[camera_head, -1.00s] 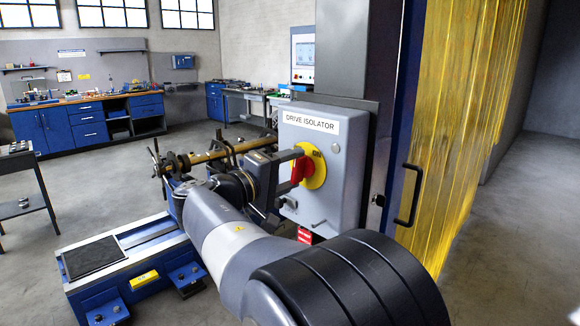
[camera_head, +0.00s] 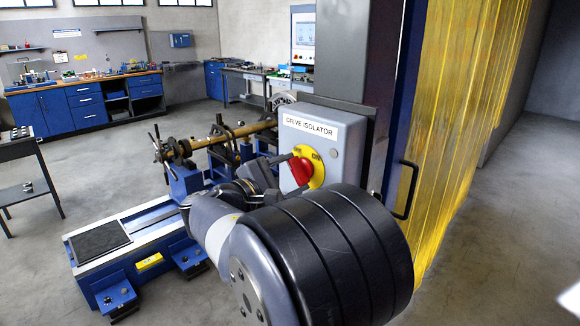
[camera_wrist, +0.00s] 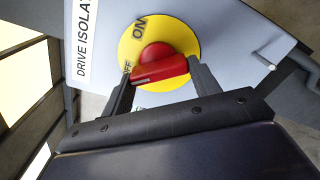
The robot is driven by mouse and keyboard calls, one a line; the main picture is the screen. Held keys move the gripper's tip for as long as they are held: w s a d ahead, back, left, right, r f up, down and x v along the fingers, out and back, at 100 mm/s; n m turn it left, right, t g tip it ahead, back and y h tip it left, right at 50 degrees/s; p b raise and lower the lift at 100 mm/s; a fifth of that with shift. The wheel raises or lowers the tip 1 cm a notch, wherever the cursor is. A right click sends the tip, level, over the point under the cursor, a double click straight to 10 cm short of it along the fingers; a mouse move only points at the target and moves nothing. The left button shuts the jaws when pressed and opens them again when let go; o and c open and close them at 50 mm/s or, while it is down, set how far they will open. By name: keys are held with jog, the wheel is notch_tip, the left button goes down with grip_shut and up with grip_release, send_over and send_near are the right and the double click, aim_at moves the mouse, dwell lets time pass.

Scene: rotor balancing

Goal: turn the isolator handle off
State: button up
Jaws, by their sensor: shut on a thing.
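The isolator handle (camera_head: 301,172) is a red knob with a grip bar on a yellow round plate (camera_head: 318,172), on the front of the grey drive isolator box (camera_head: 335,150). In the wrist view, the red handle (camera_wrist: 160,68) lies between the two fingers of my gripper (camera_wrist: 163,82), one at each end of the bar. My gripper (camera_head: 291,176) is shut on the handle. The bar's left end is beside the OFF mark in the wrist view, and the ON mark is above it. My forearm hides the lower part of the box in the head view.
A yellow strip curtain (camera_head: 460,120) and a black door handle (camera_head: 407,190) are right of the box. A balancing machine (camera_head: 150,250) with a brass-coloured shaft is at left. A blue workbench (camera_head: 85,105) stands at the back. The floor (camera_head: 500,230) at right is clear.

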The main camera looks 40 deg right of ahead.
jog(key=shift+n+p, duration=0.35)
jog(key=shift+n, duration=0.25)
jog(key=shift+f, duration=0.1)
jog(key=o, duration=1)
jog(key=a+b, duration=0.1)
jog(key=a, duration=0.9)
jog(key=shift+s+a+b, duration=0.3)
jog(key=shift+s+a, duration=0.1)
jog(key=shift+s, duration=0.05)
jog(key=shift+d, duration=0.1)
